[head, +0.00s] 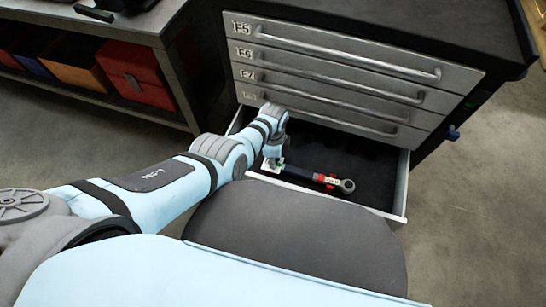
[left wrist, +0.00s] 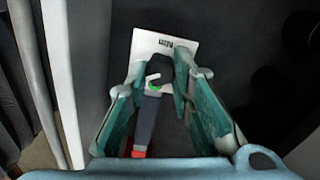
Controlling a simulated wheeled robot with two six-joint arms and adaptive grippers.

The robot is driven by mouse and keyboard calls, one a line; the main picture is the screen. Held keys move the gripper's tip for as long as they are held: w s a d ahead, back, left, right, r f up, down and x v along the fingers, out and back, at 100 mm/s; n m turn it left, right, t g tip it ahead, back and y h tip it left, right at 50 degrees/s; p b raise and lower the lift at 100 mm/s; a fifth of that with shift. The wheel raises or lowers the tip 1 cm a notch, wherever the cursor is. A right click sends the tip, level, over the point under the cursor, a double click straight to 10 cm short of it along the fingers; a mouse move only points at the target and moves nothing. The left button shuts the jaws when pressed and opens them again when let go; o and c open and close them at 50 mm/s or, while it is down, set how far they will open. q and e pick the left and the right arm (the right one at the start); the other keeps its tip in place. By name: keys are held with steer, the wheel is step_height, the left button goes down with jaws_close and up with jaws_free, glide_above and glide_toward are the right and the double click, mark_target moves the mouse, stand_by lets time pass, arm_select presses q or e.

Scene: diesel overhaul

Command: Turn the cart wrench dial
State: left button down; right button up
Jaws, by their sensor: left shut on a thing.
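The wrench (head: 318,177) lies in the open bottom drawer of the cart. It has a dark handle, red bands and a round metal ratchet head at its right end. My left gripper (head: 274,160) reaches down into the drawer at the wrench's left end. In the left wrist view the wrench (left wrist: 146,122) runs up between the two green fingers, and the left gripper (left wrist: 160,80) is shut on its dial end (left wrist: 154,84), marked white and green. The fingers partly hide the dial, and I cannot read its setting. My right gripper is out of view.
A white printed card (left wrist: 178,48) lies under the wrench end. The open drawer (head: 400,200) has a dark lining and pale walls close around my gripper. Closed drawers (head: 340,70) with bar handles stand above it. A shelf with red bins (head: 135,75) stands at left.

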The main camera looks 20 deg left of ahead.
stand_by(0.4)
arm_select(q)
steer(key=c, duration=1.4)
jaws_free()
steer(key=shift+w+r, duration=0.1)
steer(key=shift+r, duration=0.45)
step_height(320, 180, up, 11)
steer(key=shift+f, duration=0.1)
steer(key=shift+a, duration=0.1)
